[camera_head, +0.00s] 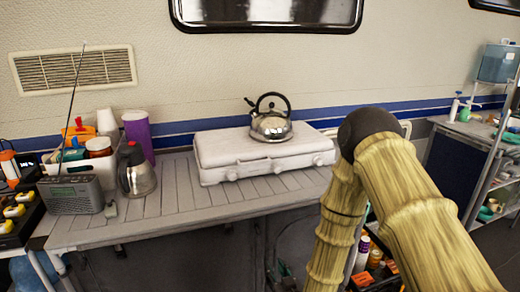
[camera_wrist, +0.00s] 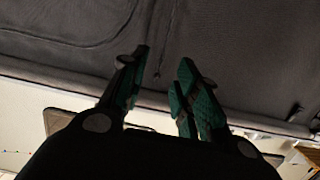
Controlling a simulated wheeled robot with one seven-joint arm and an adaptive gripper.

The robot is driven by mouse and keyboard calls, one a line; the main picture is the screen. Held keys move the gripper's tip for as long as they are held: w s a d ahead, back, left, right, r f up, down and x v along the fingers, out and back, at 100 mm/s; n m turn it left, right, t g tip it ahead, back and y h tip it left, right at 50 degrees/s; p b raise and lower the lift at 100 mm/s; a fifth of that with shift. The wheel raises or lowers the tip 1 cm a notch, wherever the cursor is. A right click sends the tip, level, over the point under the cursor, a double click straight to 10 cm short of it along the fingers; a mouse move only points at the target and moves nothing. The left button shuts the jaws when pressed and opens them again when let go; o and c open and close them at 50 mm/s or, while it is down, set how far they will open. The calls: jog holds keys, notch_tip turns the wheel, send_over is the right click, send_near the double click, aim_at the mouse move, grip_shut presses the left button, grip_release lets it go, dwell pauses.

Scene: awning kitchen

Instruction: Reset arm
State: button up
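My arm (camera_head: 400,190) shows at the right of the head view, with pale, ringed, bamboo-like links and a dark elbow joint. It rises in front of the table's right end, bends at the elbow, and one link runs down out of the frame. My gripper (camera_wrist: 164,66) is out of sight in the head view. In the wrist view its two dark fingers with green pads stand apart with an empty gap between them. Behind them is a dark, shadowed surface I cannot identify, with a pale strip below it.
A slatted table (camera_head: 190,205) holds a white stove (camera_head: 225,160) with a kettle (camera_head: 271,125). A coffee pot (camera_head: 137,175), radio (camera_head: 72,195) and purple cup (camera_head: 139,138) crowd its left. A shelf rack (camera_head: 490,170) stands right. The table's front middle is clear.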

jog(key=s+d+f+m+g+h+p, duration=0.1)
jog(key=s+d+f+g+h+p, duration=0.15)
jog(key=s+d+f+g, duration=0.5)
jog(key=s+d+f+m+g+h+p, duration=0.1)
jog(key=s+d+g, duration=0.3)
jog(key=s, duration=1.1)
jog(key=s+d+f+m+g+h+p, duration=0.1)
jog(key=s+d+f+g+p, duration=0.2)
jog(key=s, duration=1.3)
jog(key=d+p, duration=0.1)
jog(key=d, duration=0.1)
jog(key=shift+s+d+m+g+p, duration=0.2)
jog(key=shift+d+m+g+p, duration=0.15)
jog(key=shift+d+m, duration=0.05)
jog(key=shift+o, duration=0.5)
jog(key=shift+h, duration=0.25)
